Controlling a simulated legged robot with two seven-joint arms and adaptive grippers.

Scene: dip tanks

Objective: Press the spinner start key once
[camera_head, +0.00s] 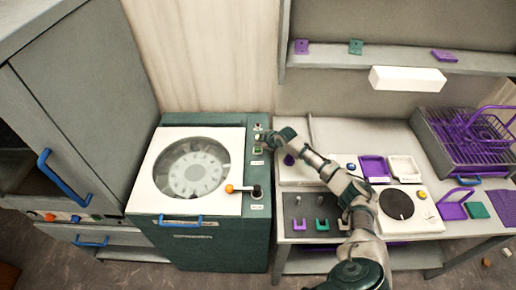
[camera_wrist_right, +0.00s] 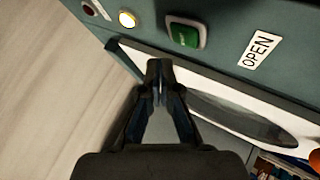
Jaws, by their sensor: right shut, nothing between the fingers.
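The spinner (camera_head: 205,222) is a dark green cabinet with a white top and a round clear lid (camera_head: 192,173). Its control strip runs along the right side of the top. In the right wrist view a green key (camera_wrist_right: 184,33) with faint, unreadable lettering sits on this strip, between a lit round button (camera_wrist_right: 127,19) and an OPEN label (camera_wrist_right: 260,50). My right gripper (camera_wrist_right: 158,72) is shut and empty, its tips apart from the green key in the picture. In the head view the right gripper (camera_head: 265,140) is over the strip's upper end. My left gripper is out of view.
A black lever with an orange knob (camera_head: 229,189) lies at the spinner's front right. A bench with a white hotplate (camera_head: 413,222), trays and a wire rack (camera_head: 470,135) stands right. A grey cabinet (camera_head: 90,95) stands left. A shelf (camera_head: 400,58) hangs above the bench.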

